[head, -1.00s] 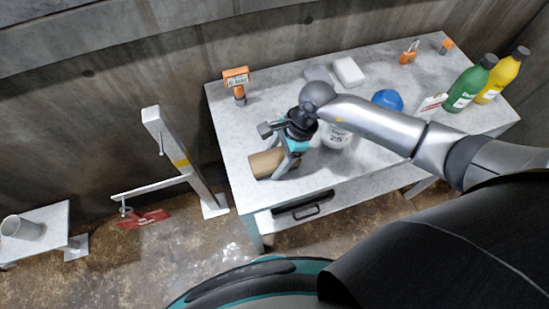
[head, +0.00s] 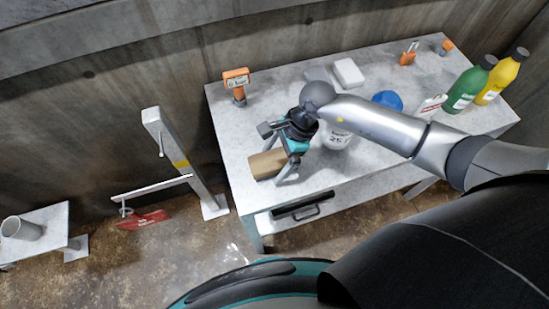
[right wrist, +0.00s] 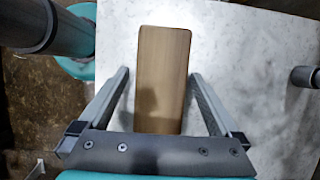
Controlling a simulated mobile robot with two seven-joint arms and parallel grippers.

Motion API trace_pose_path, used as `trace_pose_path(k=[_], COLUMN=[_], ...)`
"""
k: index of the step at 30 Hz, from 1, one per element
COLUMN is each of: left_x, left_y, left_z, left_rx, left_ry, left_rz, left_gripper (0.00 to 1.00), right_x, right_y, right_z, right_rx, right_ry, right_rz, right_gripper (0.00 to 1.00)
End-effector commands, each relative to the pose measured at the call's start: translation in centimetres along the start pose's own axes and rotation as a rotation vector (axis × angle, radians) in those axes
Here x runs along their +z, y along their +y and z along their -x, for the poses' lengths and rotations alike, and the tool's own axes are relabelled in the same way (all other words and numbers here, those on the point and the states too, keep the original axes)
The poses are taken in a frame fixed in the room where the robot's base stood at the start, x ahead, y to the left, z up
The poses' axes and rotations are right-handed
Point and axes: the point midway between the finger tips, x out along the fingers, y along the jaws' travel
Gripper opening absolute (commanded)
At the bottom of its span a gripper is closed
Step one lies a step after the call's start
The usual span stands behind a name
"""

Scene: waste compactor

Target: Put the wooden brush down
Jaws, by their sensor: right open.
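The wooden brush (head: 266,163) shows as a plain brown block on the grey table (head: 236,130), near its left front edge. In the right wrist view the brush (right wrist: 162,75) lies between the two fingers. My right gripper (head: 279,165) is over it, with one finger on each side. In the right wrist view a gap shows between the brush and each finger of the right gripper (right wrist: 160,75), so it is open. Any bristles are hidden beneath the block. My left gripper is in neither view.
A white container (head: 336,138) stands close to the right of the gripper. An orange device (head: 237,80) stands at the back left. A blue round object (head: 388,101), a green bottle (head: 470,86) and a yellow bottle (head: 502,76) are farther right.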

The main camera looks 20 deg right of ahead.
Motion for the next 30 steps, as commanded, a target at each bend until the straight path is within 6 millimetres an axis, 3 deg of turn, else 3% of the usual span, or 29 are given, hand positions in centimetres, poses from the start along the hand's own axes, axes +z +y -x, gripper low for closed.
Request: trace_pose_path(k=[9, 15, 21, 30], left_x=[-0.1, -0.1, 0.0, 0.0], left_y=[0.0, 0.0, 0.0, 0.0], left_z=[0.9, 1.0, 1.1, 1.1], left_rx=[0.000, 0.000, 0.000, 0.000], left_ry=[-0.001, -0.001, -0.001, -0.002], left_rz=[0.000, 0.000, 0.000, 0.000], left_gripper=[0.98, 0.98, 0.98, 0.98], right_x=[-0.1, -0.1, 0.0, 0.0], right_y=[-0.2, -0.1, -0.1, -0.1], right_z=[7.1, 10.4, 11.7, 11.8], right_rx=[-0.007, -0.005, -0.003, -0.002], right_ry=[0.004, 0.003, 0.001, 0.001], right_rz=[0.003, 0.001, 0.001, 0.000], right_gripper=[0.98, 0.98, 0.98, 0.98])
